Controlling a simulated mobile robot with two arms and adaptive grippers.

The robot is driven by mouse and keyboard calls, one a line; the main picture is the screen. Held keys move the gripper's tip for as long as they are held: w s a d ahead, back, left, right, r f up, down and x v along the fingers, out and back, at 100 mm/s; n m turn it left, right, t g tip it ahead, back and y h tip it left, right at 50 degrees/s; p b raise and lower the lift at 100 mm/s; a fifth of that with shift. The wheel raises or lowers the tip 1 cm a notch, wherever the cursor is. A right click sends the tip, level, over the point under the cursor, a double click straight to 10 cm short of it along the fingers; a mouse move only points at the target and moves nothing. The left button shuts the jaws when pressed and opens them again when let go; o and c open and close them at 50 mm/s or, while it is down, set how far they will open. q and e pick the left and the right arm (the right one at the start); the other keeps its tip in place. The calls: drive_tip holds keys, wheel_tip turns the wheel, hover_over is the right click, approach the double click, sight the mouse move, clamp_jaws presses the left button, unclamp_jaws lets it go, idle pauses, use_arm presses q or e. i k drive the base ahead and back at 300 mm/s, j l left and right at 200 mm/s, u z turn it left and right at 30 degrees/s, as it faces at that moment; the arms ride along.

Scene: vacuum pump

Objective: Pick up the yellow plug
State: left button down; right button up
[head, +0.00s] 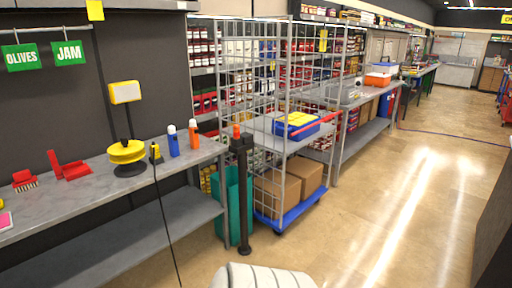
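A small yellow and black piece (155,153), which looks like the yellow plug, stands near the front edge of the grey counter (85,185) at the left. A thin black cord runs from it over the edge and down toward the floor. Just left of it is a yellow disc on a black base (127,155). A blue bottle (173,142) stands close on its right. Neither of my grippers is in view.
An orange bottle (194,135) and red dustpan (68,167) are also on the counter. A black post (242,195) stands by the counter's right end, before a teal bin (220,195) and wire cage cart (268,217). The floor (400,200) at right is open.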

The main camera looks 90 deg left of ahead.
sight(158, 151)
drive_tip(key=u, duration=3.5)
drive_tip(key=i, duration=0.15)
drive_tip(key=u, duration=0.05)
